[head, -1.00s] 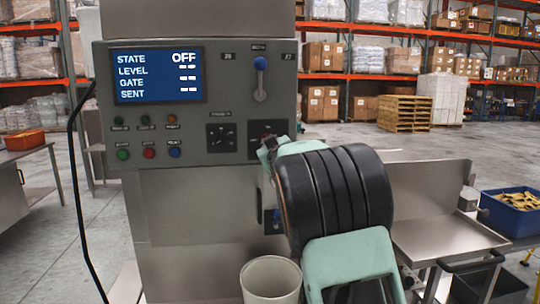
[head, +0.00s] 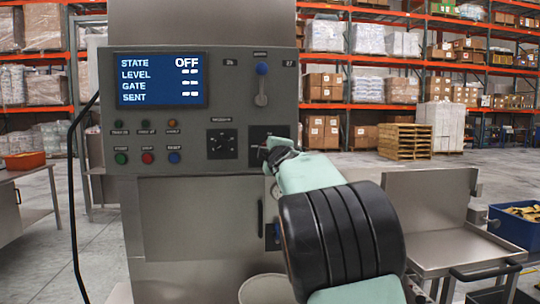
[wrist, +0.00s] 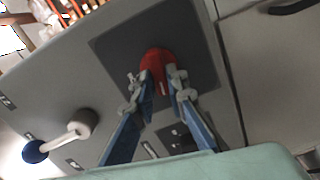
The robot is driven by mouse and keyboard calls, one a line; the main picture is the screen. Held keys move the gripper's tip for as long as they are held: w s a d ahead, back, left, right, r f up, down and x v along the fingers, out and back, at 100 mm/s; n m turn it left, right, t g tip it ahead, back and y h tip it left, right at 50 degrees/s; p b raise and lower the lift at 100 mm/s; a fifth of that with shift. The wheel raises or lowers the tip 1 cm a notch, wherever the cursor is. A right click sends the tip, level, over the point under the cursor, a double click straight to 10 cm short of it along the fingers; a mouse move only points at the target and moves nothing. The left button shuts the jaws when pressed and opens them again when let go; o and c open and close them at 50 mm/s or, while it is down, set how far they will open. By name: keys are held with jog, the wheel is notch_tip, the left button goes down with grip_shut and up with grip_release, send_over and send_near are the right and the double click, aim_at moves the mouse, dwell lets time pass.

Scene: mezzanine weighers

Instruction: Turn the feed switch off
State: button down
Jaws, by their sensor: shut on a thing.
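A red rotary knob (wrist: 156,62) sits on a dark square plate in the wrist view; I take it as the feed switch, but no label on it is readable. My gripper (wrist: 161,84) is shut on the knob, one finger on each side. In the head view my gripper (head: 276,152) is at the dark plate (head: 259,132) on the grey control panel (head: 225,75), and hides the knob. The blue screen (head: 160,80) reads STATE OFF, with dashes for level, gate and sent.
A blue-tipped lever (head: 262,84) is above the plate, and a black dial (head: 222,144) is left of it. Several round buttons are further left. A pale bin (head: 266,288) stands below the panel. A steel tray table (head: 440,245) is at right.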

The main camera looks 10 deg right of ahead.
jog(key=shift+n+b, duration=0.35)
jog(key=shift+n, duration=0.55)
jog(key=c, duration=1.9)
grip_release()
jog(key=shift+c, duration=0.2)
jog(key=s, duration=1.2)
